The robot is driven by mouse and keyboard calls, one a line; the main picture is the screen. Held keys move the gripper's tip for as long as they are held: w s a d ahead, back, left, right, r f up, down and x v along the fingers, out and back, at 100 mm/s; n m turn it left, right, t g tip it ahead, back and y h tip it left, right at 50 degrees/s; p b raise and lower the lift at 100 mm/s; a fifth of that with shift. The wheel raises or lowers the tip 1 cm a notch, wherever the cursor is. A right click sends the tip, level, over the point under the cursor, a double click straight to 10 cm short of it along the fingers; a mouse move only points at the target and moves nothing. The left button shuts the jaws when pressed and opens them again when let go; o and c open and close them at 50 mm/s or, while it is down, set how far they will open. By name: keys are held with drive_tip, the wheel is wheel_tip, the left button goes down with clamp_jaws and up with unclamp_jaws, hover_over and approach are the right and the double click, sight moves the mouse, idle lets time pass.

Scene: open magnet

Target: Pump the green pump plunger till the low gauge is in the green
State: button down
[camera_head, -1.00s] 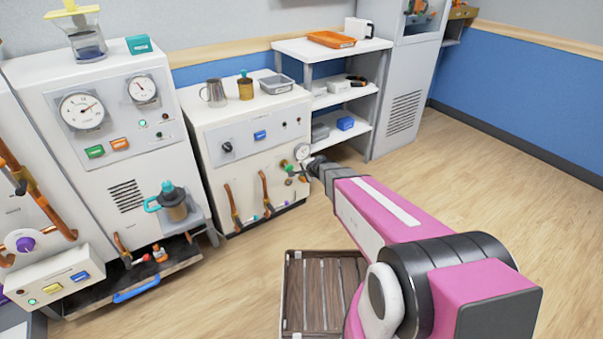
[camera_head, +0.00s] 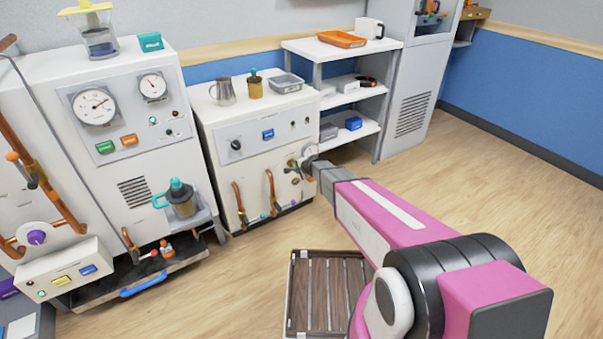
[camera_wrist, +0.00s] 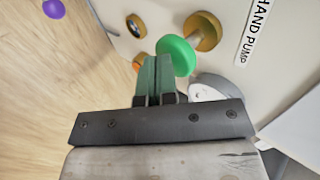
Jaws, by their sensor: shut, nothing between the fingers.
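The green pump plunger (camera_wrist: 177,54) shows in the wrist view as a round green knob in front of a brass collar (camera_wrist: 203,32) on the panel marked HAND PUMP. My gripper (camera_wrist: 157,62) is shut and empty, its fingertips at the knob's left edge. I cannot tell whether they touch it. A small round gauge (camera_head: 309,151) is at the right end of the white cabinet in the head view; its reading is too small to make out. In the head view my gripper (camera_head: 302,168) is beside the pump fittings, and the green knob is hard to make out.
The white cabinet (camera_head: 215,148) has copper pipes with valves low on its front. A taller machine (camera_head: 150,165) with two dials stands left of it, and a shelf unit (camera_head: 345,95) right. A slatted wooden crate (camera_head: 291,290) is on the floor near my arm. Floor to the right is clear.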

drive_tip(key=w+a, duration=0.2)
drive_tip(key=w, duration=0.1)
drive_tip(key=shift+w, duration=0.1)
idle(0.5)
drive_tip(key=s+d+f+v, duration=0.1)
drive_tip(key=f+v, duration=0.1)
drive_tip(key=v, duration=1.1)
drive_tip(key=shift+s, duration=0.45)
drive_tip(key=shift+s+d, duration=0.1)
drive_tip(key=shift+d, duration=0.05)
